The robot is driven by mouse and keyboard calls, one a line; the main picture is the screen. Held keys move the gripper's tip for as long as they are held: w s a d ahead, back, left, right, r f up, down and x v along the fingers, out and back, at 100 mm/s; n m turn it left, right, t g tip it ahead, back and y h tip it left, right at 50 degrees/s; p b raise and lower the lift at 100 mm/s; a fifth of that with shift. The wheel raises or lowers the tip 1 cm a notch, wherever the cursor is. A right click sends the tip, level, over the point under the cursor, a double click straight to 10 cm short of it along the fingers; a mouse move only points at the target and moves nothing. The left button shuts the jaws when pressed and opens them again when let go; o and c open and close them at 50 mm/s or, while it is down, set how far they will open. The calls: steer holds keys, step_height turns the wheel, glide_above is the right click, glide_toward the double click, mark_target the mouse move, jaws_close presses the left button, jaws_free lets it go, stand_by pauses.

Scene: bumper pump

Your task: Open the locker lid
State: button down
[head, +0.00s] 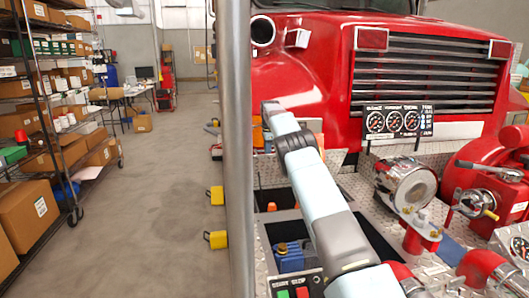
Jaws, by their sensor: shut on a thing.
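My arm reaches from the lower right over the front bumper deck (345,183), and its far end stands near the red fender. My gripper's fingers do not show; they seem hidden behind my own arm, so I cannot see what they touch. Two dark open wells show in the deck beside my arm. The farther one holds an orange cone-shaped thing (271,207). The nearer one holds a blue object (289,257) with a yellow top. I cannot clearly make out the locker lid; a bit of tread plate rises behind my arm, but I cannot tell whether it is the lid.
A gauge panel (400,121) and a chrome pump fitting (411,184) stand right of my arm. Red pump parts (490,190) fill the right side. A vertical grey post (239,150) stands left of the deck. Loaded shelves (45,130) line the left; the floor between is clear.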

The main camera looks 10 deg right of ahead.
steer(key=shift+d+r, duration=0.1)
steer(key=shift+d, duration=0.15)
steer(key=c, duration=1.1)
jaws_free()
steer(key=shift+c, duration=0.2)
step_height(320, 180, up, 7)
steer(key=s, duration=0.1)
steer(key=shift+s, duration=0.15)
steer(key=shift+r, duration=0.1)
steer(key=shift+c, duration=0.5)
